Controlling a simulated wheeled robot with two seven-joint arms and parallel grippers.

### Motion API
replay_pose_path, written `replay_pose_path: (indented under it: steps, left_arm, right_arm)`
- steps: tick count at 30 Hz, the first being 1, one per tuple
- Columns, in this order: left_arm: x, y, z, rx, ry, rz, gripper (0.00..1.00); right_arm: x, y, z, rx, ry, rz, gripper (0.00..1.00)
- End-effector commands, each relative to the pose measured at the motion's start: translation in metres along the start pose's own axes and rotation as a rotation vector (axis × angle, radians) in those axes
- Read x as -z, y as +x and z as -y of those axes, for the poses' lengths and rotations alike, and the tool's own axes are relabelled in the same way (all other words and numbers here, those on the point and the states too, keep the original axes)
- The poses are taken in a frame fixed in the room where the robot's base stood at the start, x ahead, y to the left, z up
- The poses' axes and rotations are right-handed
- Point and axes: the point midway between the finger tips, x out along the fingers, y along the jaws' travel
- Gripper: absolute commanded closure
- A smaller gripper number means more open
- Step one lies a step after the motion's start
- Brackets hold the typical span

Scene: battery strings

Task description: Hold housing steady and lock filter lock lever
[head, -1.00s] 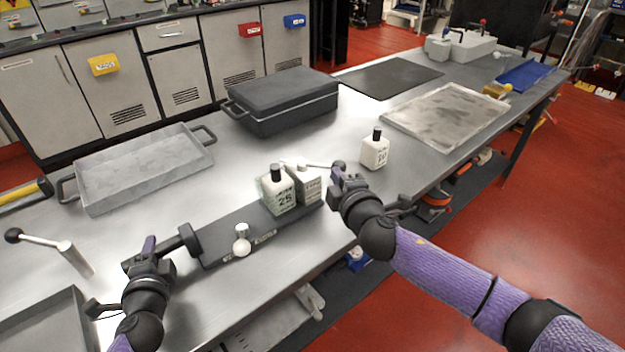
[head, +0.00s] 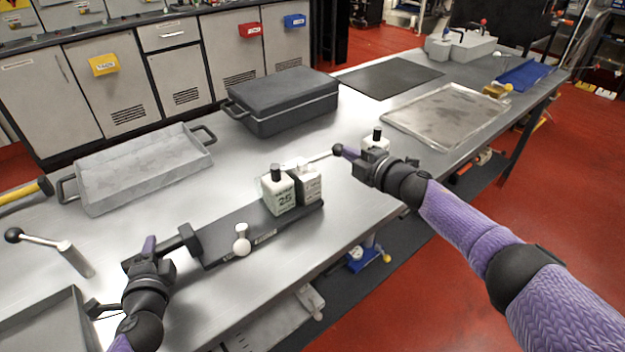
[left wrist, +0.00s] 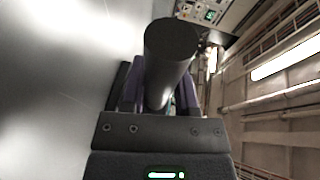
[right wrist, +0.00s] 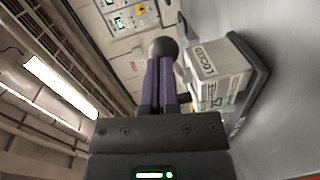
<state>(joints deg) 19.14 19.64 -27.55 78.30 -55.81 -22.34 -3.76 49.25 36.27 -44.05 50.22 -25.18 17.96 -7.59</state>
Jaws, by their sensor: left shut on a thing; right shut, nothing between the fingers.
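The housing is a long dark grey base (head: 222,246) on the bench, with a black bar handle (head: 190,239) at its left end. My left gripper (head: 151,258) is shut on this handle, which also shows in the left wrist view (left wrist: 168,65). At the base's right end stands a pale block (head: 309,186); its side reads "LOCKED" in the right wrist view (right wrist: 212,66). A lever (head: 320,158) with a dark ball knob (head: 338,149) points right from its top. My right gripper (head: 352,155) is shut and empty, its fingertips close beside the knob; I cannot tell whether they touch.
Another white bottle (head: 374,141) stands behind my right gripper. A grey tray (head: 140,178) and black case (head: 285,108) are farther back.

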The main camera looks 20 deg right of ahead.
Motion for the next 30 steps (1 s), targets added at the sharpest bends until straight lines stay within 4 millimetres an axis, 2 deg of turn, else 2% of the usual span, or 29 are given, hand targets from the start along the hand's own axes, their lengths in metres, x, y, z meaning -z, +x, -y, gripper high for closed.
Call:
replay_pose_path:
  steps: [1,24,30]
  left_arm:
    - [0.000,-0.002,-0.008,-0.016,0.003,0.000,1.00]
    - [0.000,-0.002,-0.008,-0.016,0.003,0.001,1.00]
    - [0.000,-0.002,-0.008,-0.016,0.003,0.001,1.00]
  right_arm:
    - [-0.002,0.002,0.001,0.000,0.001,0.001,1.00]
    - [-0.005,0.006,0.000,0.001,0.002,-0.001,1.00]
    - [-0.001,-0.006,0.000,0.000,-0.001,-0.001,1.00]
